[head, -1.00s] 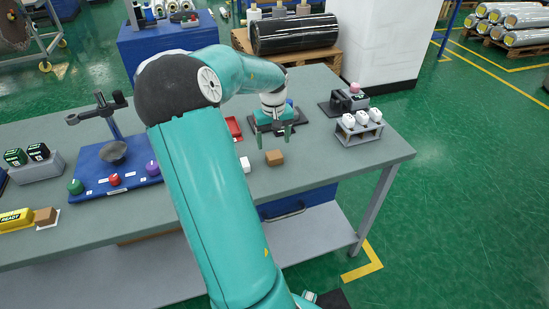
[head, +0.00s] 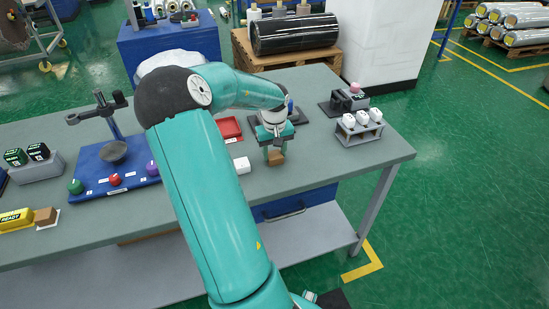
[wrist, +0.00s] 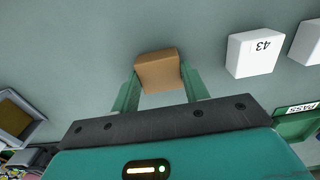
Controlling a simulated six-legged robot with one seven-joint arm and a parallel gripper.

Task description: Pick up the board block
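A small brown block (head: 276,160), which looks like the board block, lies on the grey bench directly below my gripper (head: 275,153). In the wrist view the brown block (wrist: 158,70) sits at the far end between the two green fingertips of my gripper (wrist: 158,78). The fingers are spread, one on each side of it. The block nearly fills the gap; whether a finger touches it I cannot tell. A second brown block (head: 45,216) lies far left beside a yellow READY piece.
A white block (head: 242,165) lies left of the gripper; the wrist view shows a white block marked 43 (wrist: 252,55). A red tray (head: 229,128) is behind. A rack of white pieces (head: 360,134) stands right. The bench front (head: 320,170) is clear.

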